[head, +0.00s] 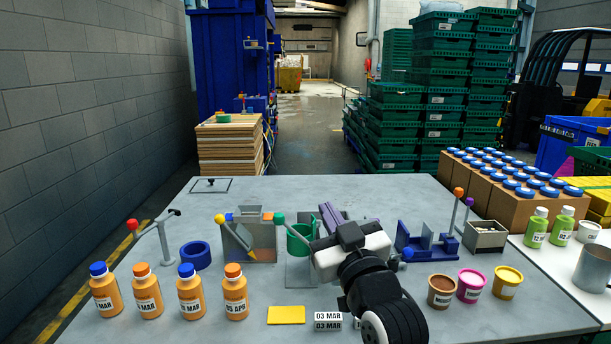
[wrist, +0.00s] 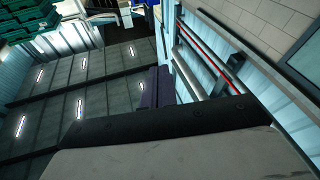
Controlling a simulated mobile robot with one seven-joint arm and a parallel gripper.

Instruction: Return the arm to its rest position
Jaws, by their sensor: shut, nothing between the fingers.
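My gripper (head: 332,214) is in the head view, above the middle of the grey table (head: 250,320). Its purple fingers are together with nothing between them. They point away from me, toward the back of the table. In the wrist view the shut purple fingers (wrist: 156,88) show near the middle, with ceiling lights and a wall beyond. My white and black arm reaches up from the front right and covers part of the table's middle. A green cup-shaped holder (head: 298,243) stands close to the left of my gripper.
Several orange bottles (head: 190,297) stand at the front left. Three open tubs (head: 471,287) stand at the front right. A blue fixture (head: 425,245) is right of my arm. A yellow block (head: 286,315) and a date block (head: 327,321) lie in front. The table's back is mostly clear.

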